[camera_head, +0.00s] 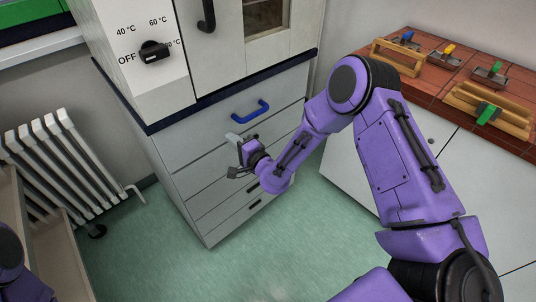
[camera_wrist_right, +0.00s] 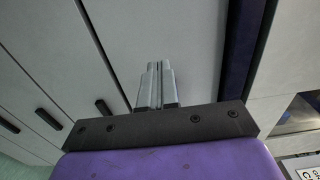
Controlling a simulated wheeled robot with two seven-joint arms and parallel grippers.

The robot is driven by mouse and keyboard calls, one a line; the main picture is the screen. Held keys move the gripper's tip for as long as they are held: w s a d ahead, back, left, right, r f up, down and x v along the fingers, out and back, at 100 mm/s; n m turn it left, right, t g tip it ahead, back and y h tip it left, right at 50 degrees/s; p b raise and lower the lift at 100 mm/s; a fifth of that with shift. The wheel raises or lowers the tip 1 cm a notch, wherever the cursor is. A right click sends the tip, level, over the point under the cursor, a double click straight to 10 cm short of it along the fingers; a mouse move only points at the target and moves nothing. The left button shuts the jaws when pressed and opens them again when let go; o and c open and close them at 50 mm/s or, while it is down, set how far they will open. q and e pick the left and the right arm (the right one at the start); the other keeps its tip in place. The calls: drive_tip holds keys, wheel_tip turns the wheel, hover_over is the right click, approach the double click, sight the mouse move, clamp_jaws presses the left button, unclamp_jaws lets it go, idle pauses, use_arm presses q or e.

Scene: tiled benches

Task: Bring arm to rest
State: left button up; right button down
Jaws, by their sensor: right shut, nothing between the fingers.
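My right arm (camera_head: 395,150) is purple and reaches from the lower right, bent at a high elbow, toward the drawer cabinet. My right gripper (camera_head: 232,138) is in front of the upper drawers, just below and left of a blue handle. In the right wrist view my right gripper (camera_wrist_right: 157,82) has its two grey fingers together with nothing between them, pointing at the pale cabinet front. I cannot tell whether the fingertips touch it. Only a purple piece of my left arm (camera_head: 14,262) shows at the lower left; its gripper is out of view.
The drawer cabinet (camera_head: 190,190) has a blue handle (camera_head: 250,110) and stands under an oven with a dial (camera_head: 154,52). A tiled bench (camera_head: 420,66) at right holds wooden racks with coloured pieces. A radiator (camera_head: 62,160) is at left. Green floor (camera_head: 160,255) is open.

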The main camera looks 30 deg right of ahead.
drive_tip(key=b+v, duration=0.1)
drive_tip(key=v, duration=0.8)
drive_tip(key=s+d+f+n+g+h, duration=0.2)
drive_tip(key=s+f+n+g, duration=0.15)
drive_tip(key=f, duration=0.35)
drive_tip(key=s+d+f+n+g+h, duration=0.1)
drive_tip(key=s+f+n+g+h, duration=0.15)
drive_tip(key=s+f, duration=0.3)
drive_tip(key=s+d+f+n+g+h, duration=0.1)
drive_tip(key=s+f+g, duration=0.3)
drive_tip(key=s, duration=0.7)
drive_tip(key=s+d+f+n+g+h, duration=0.1)
drive_tip(key=s+d+f+g+h, duration=0.1)
drive_tip(key=s+d+f+g, duration=0.2)
drive_tip(key=s+f, duration=0.3)
drive_tip(key=s, duration=0.4)
drive_tip(key=shift+s+f+n, duration=0.2)
drive_tip(key=shift+s+n, duration=0.1)
drive_tip(key=shift+n, duration=0.1)
